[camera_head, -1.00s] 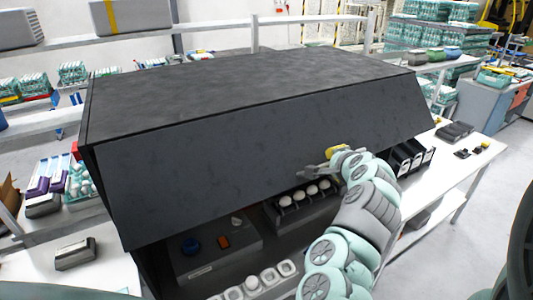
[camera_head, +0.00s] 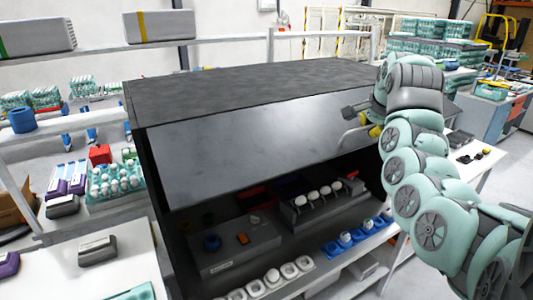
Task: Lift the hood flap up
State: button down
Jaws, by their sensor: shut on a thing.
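The hood flap (camera_head: 260,150) is the dark, shiny front panel of a large black hood (camera_head: 260,88). It hangs tilted outward from the hood's front top edge, partly raised, with the inside showing below it. My gripper (camera_head: 352,124) is at the flap's right part, by a thin handle (camera_head: 345,138), and is shut on it. My arm comes in from the right and covers the flap's right end. The fingertips are small and partly hidden.
Shelves with trays stand at left and behind. A white table (camera_head: 110,270) is at front left.

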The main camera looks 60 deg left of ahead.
jog(key=shift+r+n+h, duration=0.3)
jog(key=shift+r+h, duration=0.9)
jog(key=shift+r, duration=1)
jog(key=shift+a+r, duration=0.25)
jog(key=shift+r, duration=0.8)
jog(key=c, duration=1)
grip_release()
jog(key=shift+r, duration=0.1)
jog(key=v, duration=0.7)
jog(key=shift+d+r, duration=0.15)
